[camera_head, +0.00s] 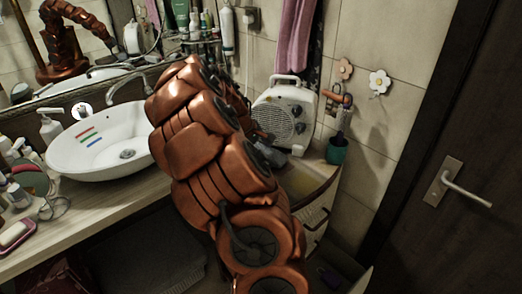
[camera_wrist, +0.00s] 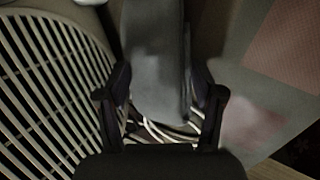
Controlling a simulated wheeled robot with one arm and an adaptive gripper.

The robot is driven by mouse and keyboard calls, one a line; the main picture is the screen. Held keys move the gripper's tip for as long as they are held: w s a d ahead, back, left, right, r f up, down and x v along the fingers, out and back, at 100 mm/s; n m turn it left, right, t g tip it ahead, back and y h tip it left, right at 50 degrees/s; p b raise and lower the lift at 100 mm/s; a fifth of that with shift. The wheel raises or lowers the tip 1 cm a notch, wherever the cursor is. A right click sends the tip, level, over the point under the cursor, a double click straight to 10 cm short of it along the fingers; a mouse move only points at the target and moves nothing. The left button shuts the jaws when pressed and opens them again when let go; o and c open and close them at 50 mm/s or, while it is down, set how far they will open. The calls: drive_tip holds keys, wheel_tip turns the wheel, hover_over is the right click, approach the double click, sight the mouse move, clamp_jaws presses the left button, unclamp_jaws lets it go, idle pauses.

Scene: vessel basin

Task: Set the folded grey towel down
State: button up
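The folded grey towel (camera_wrist: 155,55) shows in the wrist view as a long upright grey band between the two fingers of my gripper (camera_wrist: 163,98). The fingers sit on either side of it and appear closed on its edges. The towel extends away from the gripper towards the top of that view. Its far end is cut off by the picture edge.
A white fan heater (camera_head: 287,113) stands behind my arm, beside a teal cup (camera_head: 337,151). The white basin (camera_head: 88,153) is at left, and a door (camera_head: 455,150) at right. In the wrist view, pale slats (camera_wrist: 45,90) fill the left, and whitish loops (camera_wrist: 165,131) lie beyond the fingers.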

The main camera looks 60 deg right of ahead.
drive_tip(key=o, duration=0.4)
drive_tip(key=shift+o, duration=0.2)
drive_tip(key=b+v, duration=0.3)
drive_tip(key=v, duration=0.9)
